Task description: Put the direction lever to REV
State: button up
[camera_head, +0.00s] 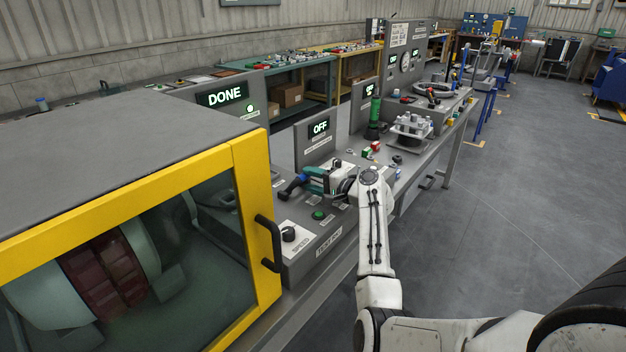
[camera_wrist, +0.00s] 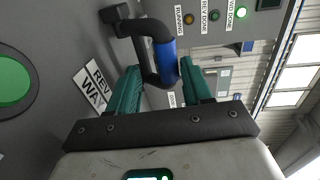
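The direction lever (camera_wrist: 165,62) has a black bent arm with a blue sleeve and shows large in the wrist view. In the head view its dark end (camera_head: 289,188) sticks out at the left of my gripper. My gripper (camera_wrist: 163,72) has teal fingers, one on each side of the blue sleeve, with a gap between them. In the head view the gripper (camera_head: 313,182) is over the test bay panel (camera_head: 325,247). A white label (camera_wrist: 93,88) with "REV" lies left of the lever. I cannot tell whether either finger touches the lever.
A green button (camera_head: 318,214) and a speed knob (camera_head: 288,235) sit near the gripper. An OFF display (camera_head: 320,127) stands behind it. A yellow-framed enclosure (camera_head: 240,190) with a black handle is close on the left. The FWD DONE lamp (camera_wrist: 240,13) glows green. Open floor is at right.

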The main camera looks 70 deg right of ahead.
jog(key=shift+r, duration=0.15)
jog(key=shift+s, duration=0.2)
jog(key=v, duration=1)
jog(key=shift+s+a+b, duration=0.1)
jog(key=shift+s+b, duration=0.1)
jog(key=shift+b, duration=0.15)
